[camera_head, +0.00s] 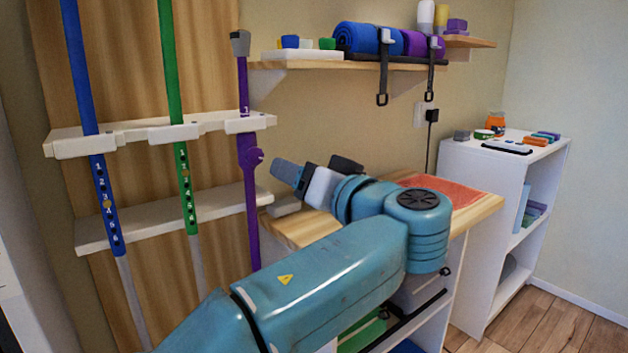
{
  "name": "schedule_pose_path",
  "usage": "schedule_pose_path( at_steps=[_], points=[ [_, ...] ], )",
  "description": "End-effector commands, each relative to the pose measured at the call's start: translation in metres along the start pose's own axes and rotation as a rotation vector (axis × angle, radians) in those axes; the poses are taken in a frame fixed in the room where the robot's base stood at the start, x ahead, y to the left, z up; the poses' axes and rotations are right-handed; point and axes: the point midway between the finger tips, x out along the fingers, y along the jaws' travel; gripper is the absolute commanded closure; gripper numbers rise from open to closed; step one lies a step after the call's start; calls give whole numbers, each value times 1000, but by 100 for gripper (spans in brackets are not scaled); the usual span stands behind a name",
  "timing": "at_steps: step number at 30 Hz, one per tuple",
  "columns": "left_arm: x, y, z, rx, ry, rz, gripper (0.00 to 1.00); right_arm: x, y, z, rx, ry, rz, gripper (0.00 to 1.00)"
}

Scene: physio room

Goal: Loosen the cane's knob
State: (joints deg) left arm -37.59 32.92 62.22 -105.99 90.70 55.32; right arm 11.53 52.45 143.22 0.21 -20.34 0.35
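A purple cane (245,85) with a grey top stands upright in a white rack on the wooden wall panel. Its purple knob (253,158) sticks out on the right side of the shaft, between the upper and lower rack bars. My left gripper (284,172) is just right of the knob, pointing left at about its height. A small gap shows between its tip and the knob in the picture; the depth between them is unclear. The fingers overlap from this angle, so their opening cannot be made out. My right gripper is not in view.
A blue cane (86,70) and a green cane (172,70) stand left of the purple one, held by the upper rack bar (210,127) and lower bar (215,208). A wall shelf (300,65) carries rolled mats.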

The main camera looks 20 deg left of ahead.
Motion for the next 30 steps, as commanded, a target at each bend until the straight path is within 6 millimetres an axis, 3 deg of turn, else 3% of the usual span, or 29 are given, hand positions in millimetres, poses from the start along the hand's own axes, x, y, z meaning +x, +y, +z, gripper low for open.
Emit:
schedule_pose_path(
  at_steps=[3,8,17,20,23,25,30],
  points=[
    [-20,0,-1,0,1,1,38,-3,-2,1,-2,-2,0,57],
    [-33,0,0,0,-1,0,38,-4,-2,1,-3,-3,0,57],
    [-34,0,0,0,-1,0,38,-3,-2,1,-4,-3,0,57],
    [-24,-1,5,6,-15,-17,38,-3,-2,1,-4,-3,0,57],
    [13,3,28,48,-64,-76,38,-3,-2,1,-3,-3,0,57],
    [48,14,63,130,-114,-127,38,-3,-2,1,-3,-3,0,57],
    [103,59,186,383,-316,-89,38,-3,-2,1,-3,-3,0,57]
  ],
)
